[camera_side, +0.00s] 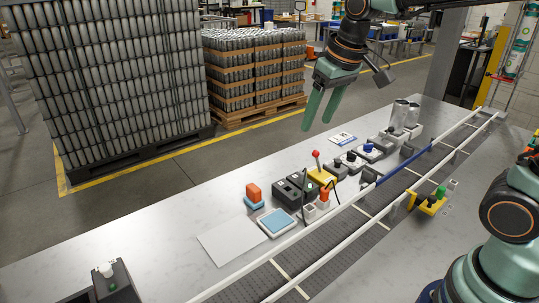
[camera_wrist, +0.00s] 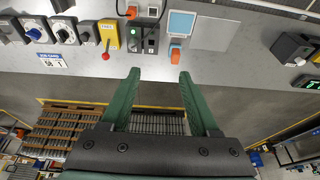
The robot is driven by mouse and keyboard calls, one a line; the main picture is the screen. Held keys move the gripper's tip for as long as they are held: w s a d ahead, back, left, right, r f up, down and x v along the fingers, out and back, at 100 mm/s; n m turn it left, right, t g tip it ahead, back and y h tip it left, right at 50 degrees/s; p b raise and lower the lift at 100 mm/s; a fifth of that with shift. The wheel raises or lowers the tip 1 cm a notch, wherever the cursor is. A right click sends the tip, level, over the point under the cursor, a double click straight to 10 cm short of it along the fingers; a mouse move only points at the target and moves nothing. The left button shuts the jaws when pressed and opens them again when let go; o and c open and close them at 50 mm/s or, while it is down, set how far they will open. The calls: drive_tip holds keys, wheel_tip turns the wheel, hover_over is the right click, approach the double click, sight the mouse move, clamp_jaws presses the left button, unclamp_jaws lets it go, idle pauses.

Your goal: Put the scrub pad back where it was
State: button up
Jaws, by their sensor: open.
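My gripper (camera_side: 318,122) is open and empty, raised above and beyond the bench's far edge. In the wrist view its two green fingers (camera_wrist: 160,73) are spread with nothing between them.
A black control box (camera_side: 295,190) and a yellow box with a red-knobbed lever (camera_side: 322,175) stand right of the pad. Several dial units follow towards metal cans (camera_side: 400,115). A railed conveyor (camera_side: 340,225) runs along the near side. The bench's left part is mostly clear.

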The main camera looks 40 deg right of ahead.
drive_tip(key=s+d+f+t, duration=0.2)
drive_tip(key=s, duration=0.7)
drive_tip(key=shift+s+f, duration=0.25)
drive_tip(key=shift+s, duration=0.1)
drive_tip(key=shift+d, duration=0.1)
